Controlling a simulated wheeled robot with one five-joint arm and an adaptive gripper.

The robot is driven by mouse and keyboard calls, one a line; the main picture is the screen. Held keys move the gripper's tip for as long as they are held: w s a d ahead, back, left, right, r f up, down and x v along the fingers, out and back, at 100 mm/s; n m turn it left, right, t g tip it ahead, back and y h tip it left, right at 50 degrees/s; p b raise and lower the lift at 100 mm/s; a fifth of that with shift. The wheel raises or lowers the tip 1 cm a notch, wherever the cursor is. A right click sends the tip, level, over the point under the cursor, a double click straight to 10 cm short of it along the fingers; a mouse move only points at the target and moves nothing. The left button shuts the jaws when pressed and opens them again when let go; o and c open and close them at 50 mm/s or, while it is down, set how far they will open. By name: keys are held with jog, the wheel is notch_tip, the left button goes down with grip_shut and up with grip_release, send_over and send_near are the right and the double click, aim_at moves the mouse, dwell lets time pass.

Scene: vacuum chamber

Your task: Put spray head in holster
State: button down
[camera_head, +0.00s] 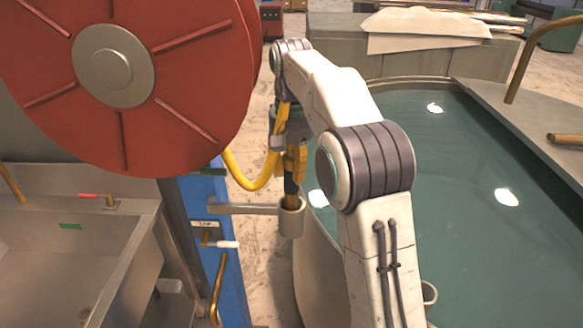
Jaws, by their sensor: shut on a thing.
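The spray head (292,166) is yellow with a dark lower part and hangs roughly upright, nozzle down. A yellow hose (252,184) loops from it to the left toward the red reel. My gripper (288,143) is shut on the spray head's upper part; its fingers are small and partly hidden in this view. The holster (291,220) is a grey open cup on the end of a horizontal bar from the blue panel. The spray head's lower end meets the cup's mouth; I cannot tell how deep it sits inside.
A large red hose reel (190,90) fills the upper left. A steel sink (75,245) stands at lower left beside the blue panel (205,190). A water-filled pool (450,200) lies to the right. A white cloth (425,28) lies on the back ledge.

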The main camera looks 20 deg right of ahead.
aim_at(292, 147)
jog(key=shift+f, duration=0.25)
jog(key=c, duration=1)
grip_release()
jog(key=shift+c, duration=0.2)
notch_tip(292, 147, up, 7)
jog(key=shift+f+p, duration=0.15)
jog(key=shift+p, duration=1)
jog(key=shift+r, duration=0.95)
